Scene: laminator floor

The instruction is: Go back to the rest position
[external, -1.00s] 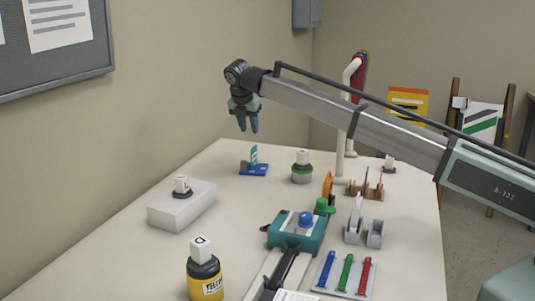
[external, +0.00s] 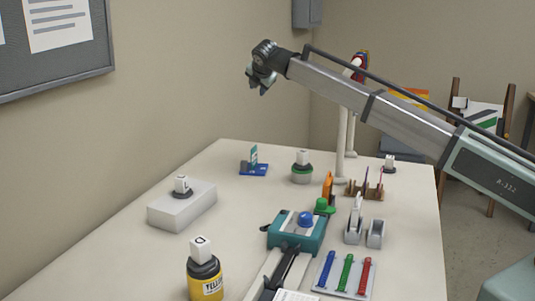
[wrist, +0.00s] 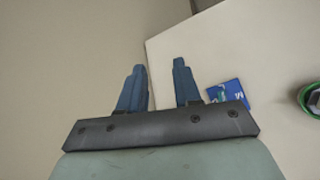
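My gripper (external: 262,84) is raised high above the far left part of the table, near the back wall, well clear of everything. In the wrist view my gripper (wrist: 159,88) shows two blue fingers standing apart with nothing between them. Below it, a blue stand with a teal-and-white card (external: 254,163) sits on the table; the blue stand also shows in the wrist view (wrist: 228,95), to the right of the fingers.
The table (external: 225,230) holds a white block (external: 182,206), a yellow bottle (external: 205,281), a green-banded jar (external: 302,172), a teal device (external: 297,235), a tray of coloured strips (external: 345,274) and a white post (external: 341,145). The air around my gripper is free.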

